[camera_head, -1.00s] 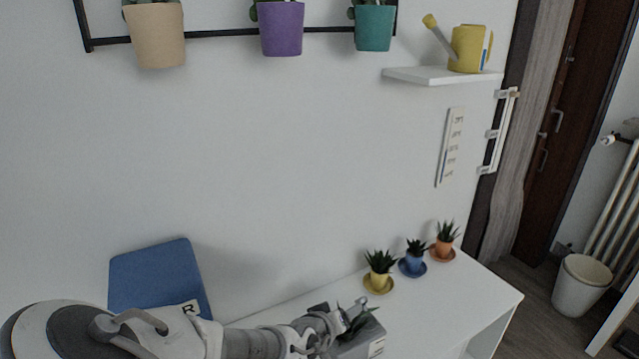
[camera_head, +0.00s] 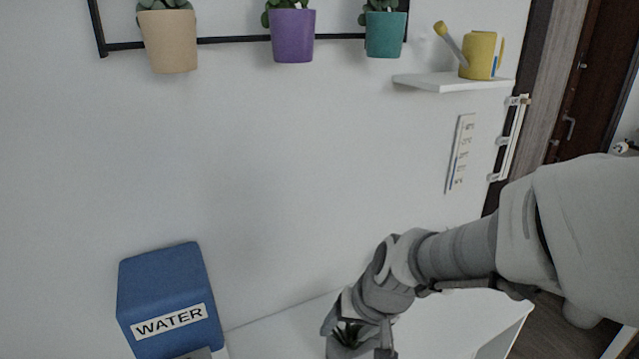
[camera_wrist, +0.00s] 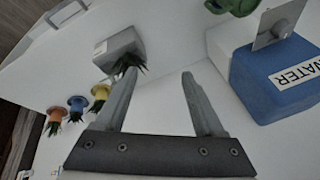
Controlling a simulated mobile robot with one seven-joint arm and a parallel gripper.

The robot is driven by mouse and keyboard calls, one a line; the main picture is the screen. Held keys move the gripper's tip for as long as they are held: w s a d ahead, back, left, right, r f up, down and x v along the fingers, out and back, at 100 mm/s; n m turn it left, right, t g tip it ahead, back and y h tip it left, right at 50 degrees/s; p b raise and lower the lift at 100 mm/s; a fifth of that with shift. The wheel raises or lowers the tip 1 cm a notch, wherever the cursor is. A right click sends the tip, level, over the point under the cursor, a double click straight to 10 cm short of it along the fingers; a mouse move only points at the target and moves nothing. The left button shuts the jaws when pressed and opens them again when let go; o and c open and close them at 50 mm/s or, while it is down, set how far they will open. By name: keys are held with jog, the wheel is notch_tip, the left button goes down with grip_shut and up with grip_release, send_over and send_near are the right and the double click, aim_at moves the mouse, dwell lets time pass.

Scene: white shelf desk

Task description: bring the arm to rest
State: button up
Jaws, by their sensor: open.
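My gripper (camera_head: 362,340) is in the lower middle of the head view, above the white desk. In the wrist view my gripper (camera_wrist: 158,80) has its two fingers spread apart with nothing between them. A grey box-shaped planter (camera_wrist: 118,46) with a dark spiky plant stands on the desk, just past the left fingertip in that view. In the head view its plant (camera_head: 347,334) shows partly behind my gripper, and most of the planter is hidden.
A blue WATER container (camera_head: 165,295) stands at the left; it also shows in the wrist view (camera_wrist: 272,85). Orange (camera_wrist: 55,115), blue (camera_wrist: 77,104) and yellow (camera_wrist: 99,92) potted plants stand on the desk (camera_head: 280,328). A wall shelf (camera_head: 440,83) holds a yellow watering can (camera_head: 478,55).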

jog(key=s+d+r+t+h, duration=0.2)
jog(key=s+d+r, duration=0.7)
jog(key=s+r, duration=0.2)
jog(key=shift+d+r+h, duration=0.2)
jog(key=shift+r+h, duration=0.2)
jog(key=shift+r, duration=0.35)
